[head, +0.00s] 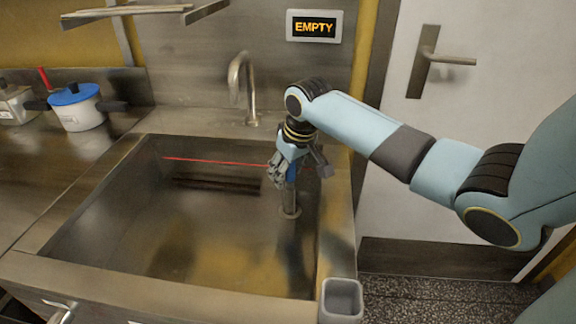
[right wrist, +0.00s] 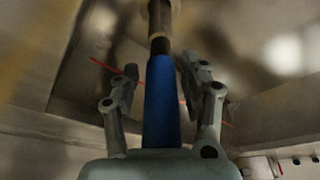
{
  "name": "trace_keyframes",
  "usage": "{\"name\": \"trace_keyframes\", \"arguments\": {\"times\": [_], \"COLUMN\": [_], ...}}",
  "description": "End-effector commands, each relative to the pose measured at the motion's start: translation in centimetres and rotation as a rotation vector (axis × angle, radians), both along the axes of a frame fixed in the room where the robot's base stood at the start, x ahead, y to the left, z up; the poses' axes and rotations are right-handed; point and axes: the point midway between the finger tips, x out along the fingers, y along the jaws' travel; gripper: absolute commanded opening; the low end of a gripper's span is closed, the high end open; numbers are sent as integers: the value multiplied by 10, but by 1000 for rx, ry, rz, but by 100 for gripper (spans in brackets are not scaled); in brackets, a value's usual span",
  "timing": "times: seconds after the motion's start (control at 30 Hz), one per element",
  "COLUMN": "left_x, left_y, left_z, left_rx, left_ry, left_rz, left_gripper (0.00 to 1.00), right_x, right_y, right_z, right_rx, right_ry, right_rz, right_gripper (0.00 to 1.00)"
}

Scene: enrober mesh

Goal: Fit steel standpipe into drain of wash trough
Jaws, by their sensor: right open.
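The steel standpipe (head: 290,199) stands about upright in the wash trough (head: 150,262), its foot at the drain (head: 290,213) in the right part of the trough floor. I cannot tell how deep it sits. Its blue upper part (right wrist: 161,105) shows in the right wrist view, with bare steel (right wrist: 159,18) beyond it. My right gripper (head: 290,176) is over the top of the pipe. In the right wrist view its fingers (right wrist: 160,88) are open on both sides of the blue part, with gaps. My left gripper is out of view.
A faucet (head: 240,85) rises behind the trough. A display (head: 314,26) reads EMPTY. A thin red line (head: 215,162) crosses the trough's back part. A pot with a blue lid (head: 76,106) stands on the left counter. A grey cup-like holder (head: 341,300) sits at the front right corner.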

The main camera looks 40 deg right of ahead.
Motion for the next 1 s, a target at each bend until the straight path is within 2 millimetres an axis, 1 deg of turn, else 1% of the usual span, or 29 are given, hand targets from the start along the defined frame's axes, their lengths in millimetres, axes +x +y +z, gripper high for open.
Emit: {"name": "trace_keyframes", "arguments": {"times": [0.07, 0.17, 0.27, 0.4, 0.5, 0.63, 0.8, 1.0], "left_x": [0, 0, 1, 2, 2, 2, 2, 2], "left_y": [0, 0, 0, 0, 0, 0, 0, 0], "left_z": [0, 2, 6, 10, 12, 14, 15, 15], "left_rx": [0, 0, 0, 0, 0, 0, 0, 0], "left_ry": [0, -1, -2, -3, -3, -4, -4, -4], "left_rz": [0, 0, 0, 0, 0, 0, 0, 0], "left_gripper": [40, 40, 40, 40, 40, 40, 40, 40], "right_x": [0, -2, -8, -18, -24, -30, -34, -35], "right_y": [0, 0, 0, 2, 3, 4, 5, 5], "right_z": [3, 14, 32, 64, 85, 105, 117, 117], "right_rx": [0, -1, -3, -3, -3, -2, -1, 0], "right_ry": [-1, -3, -3, -4, -4, -3, -1, 0], "right_rz": [1, 1, 2, 2, 2, 2, 0, -1], "right_gripper": [45, 45, 45, 45, 45, 45, 45, 45]}}
